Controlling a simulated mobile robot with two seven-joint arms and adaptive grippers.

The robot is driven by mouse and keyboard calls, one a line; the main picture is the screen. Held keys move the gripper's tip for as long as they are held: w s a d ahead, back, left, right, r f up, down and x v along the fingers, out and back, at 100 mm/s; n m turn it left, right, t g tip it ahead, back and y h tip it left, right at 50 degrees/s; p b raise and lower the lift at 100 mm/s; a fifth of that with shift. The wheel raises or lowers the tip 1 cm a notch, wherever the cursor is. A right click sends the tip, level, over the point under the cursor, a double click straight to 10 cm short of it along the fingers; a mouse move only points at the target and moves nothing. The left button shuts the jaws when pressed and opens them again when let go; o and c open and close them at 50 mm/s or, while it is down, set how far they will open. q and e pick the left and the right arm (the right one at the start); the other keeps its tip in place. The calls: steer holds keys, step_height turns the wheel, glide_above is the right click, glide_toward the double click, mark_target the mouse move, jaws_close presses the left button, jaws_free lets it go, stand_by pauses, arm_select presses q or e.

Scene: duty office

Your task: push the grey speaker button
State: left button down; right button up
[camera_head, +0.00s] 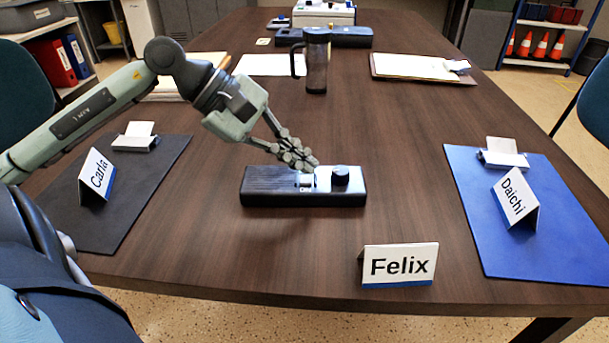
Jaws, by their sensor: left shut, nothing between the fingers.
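A long black speaker box (272,187) lies on the dark wooden table, with ribbed grille lines on its left part. A round black knob (340,176) stands at its right end. Between grille and knob is a lighter patch with a small whitish-grey piece (306,182); I cannot tell clearly whether this is the grey button. My left gripper (311,165) is shut and empty, its fingertips over the back edge of the box, close to the patch and left of the knob. The fingers hide part of the top; I cannot tell whether they touch it. My right gripper is not in view.
The Felix name card (398,265) stands in front of the box. A black mat (128,215) lies left with the Carla card (96,175), a blue mat (560,235) right with the Daichi card (514,197). A dark jug (316,62) stands behind. The table around the box is clear.

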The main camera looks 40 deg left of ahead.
mark_target(300, 179)
arm_select(q)
step_height(300, 179, up, 6)
steer(key=shift+p, duration=1)
